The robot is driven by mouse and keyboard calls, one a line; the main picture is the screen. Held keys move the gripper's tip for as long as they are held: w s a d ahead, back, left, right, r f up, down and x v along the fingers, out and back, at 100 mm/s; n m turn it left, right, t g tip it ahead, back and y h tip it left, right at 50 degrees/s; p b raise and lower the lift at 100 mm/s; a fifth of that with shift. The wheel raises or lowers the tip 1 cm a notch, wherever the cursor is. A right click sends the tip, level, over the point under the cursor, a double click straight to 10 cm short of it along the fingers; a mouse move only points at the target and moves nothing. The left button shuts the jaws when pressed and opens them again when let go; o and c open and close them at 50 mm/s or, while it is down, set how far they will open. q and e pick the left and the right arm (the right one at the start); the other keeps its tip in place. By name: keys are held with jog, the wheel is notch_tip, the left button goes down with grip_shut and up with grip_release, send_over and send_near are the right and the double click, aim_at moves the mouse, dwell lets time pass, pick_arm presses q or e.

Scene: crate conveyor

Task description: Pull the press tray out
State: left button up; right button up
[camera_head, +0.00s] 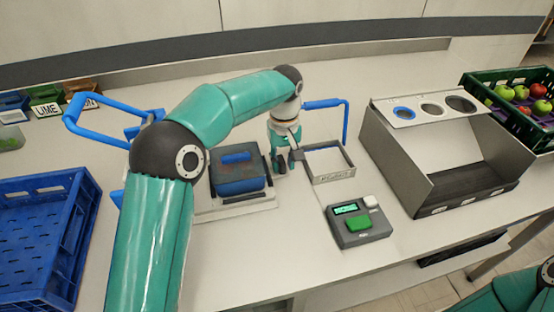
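My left gripper (281,166) points down between the block and the tray, close to the tray's left side. Its fingers are small and dark, and I cannot tell their gap or whether they touch the tray. My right gripper is out of view; part of my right arm shows at bottom right.
A blue crate (38,240) stands at left. Blue bar handles (345,122) rise behind the tray and at left. A control box (359,222) with a green button stands in front. A metal chute (400,165) and a green apple crate (500,112) stand at right.

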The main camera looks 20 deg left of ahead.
pick_arm(q)
notch_tip(320, 180, up, 10)
jog(key=shift+w+r, duration=0.1)
jog(key=shift+r, duration=0.8)
dwell(0.3)
